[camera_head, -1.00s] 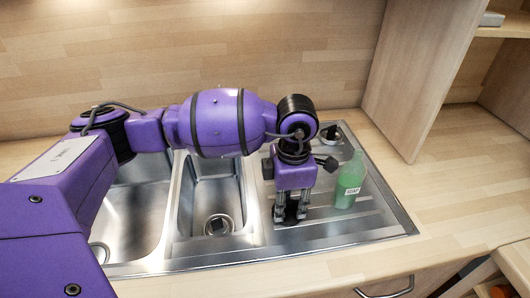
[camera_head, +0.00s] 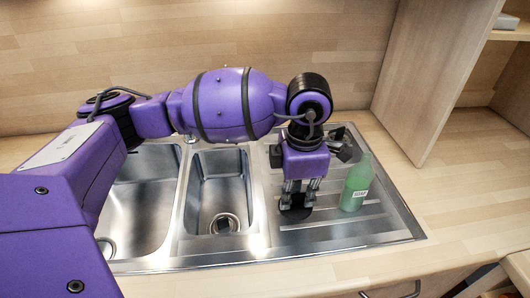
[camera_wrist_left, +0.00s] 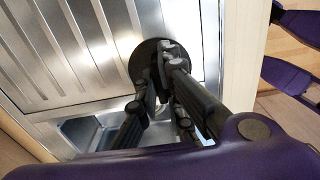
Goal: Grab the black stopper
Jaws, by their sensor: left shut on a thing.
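The black stopper is a dark round disc (camera_head: 295,214) on the ribbed drainboard in the head view. It also shows in the left wrist view (camera_wrist_left: 139,60), partly hidden by my fingers. My left gripper (camera_head: 297,203) points down over it from above, and in the left wrist view the gripper (camera_wrist_left: 157,85) has its fingertips closed together on the stopper's raised middle part. Whether the disc is off the metal or resting on it I cannot tell. My right gripper is not in view.
A green soap bottle (camera_head: 356,183) stands upright on the drainboard (camera_head: 340,229), close to the right of my left gripper. Two steel basins (camera_head: 219,190) lie to the left. A wooden wall panel (camera_head: 440,75) rises at the right, with bare counter beside it.

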